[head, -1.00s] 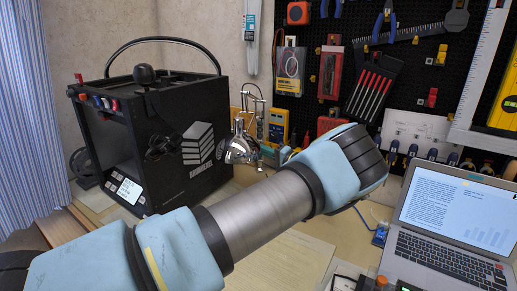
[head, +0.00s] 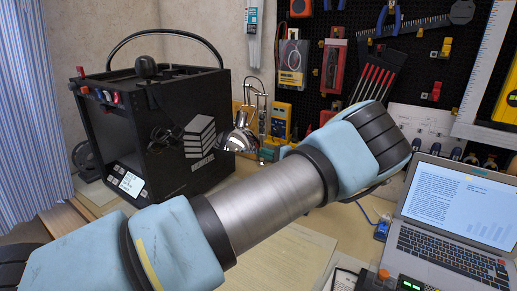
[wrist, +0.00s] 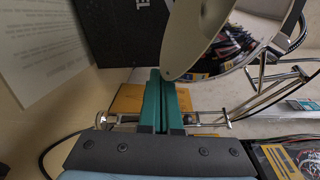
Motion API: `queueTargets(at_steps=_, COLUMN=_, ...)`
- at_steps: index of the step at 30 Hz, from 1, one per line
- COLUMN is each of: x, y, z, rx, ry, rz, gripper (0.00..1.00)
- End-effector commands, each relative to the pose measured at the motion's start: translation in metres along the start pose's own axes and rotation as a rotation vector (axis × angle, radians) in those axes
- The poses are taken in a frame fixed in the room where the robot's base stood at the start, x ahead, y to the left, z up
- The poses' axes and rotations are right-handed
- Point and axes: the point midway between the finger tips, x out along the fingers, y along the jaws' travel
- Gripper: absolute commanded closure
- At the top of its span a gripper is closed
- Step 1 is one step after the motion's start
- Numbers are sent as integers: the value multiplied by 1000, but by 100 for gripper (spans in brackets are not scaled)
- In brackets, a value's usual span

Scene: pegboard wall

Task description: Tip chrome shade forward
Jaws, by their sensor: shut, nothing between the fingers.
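The chrome shade (head: 239,138) belongs to a desk lamp with a thin metal arm (head: 258,98) beside the black printer in the head view. It hangs with its opening downward. In the wrist view the shade (wrist: 196,38) is large at the top, with a pale face and a shiny, reflecting rim. My gripper (wrist: 162,74) has its teal fingers pressed together, with nothing between them. The fingertips are at the lower edge of the shade in the picture; I cannot tell whether they touch it. In the head view my arm hides the gripper.
A black box-shaped printer (head: 150,130) stands at the left of the lamp. An open laptop (head: 450,225) is at the right. Tools hang on the black pegboard (head: 345,20) behind. Yellow meters (head: 281,121) stand close behind the lamp. A paper sheet (head: 285,258) lies on the bench.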

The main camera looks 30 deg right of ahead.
Motion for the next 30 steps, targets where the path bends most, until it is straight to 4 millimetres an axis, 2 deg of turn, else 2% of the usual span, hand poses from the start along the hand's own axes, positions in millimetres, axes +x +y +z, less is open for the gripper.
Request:
queueTargets(at_steps=15, x=-6, y=7, z=17, rx=170, ry=-1, rz=59, gripper=100)
queueTargets(at_steps=30, x=-7, y=8, z=20, rx=201, ry=0, rz=71, gripper=100)
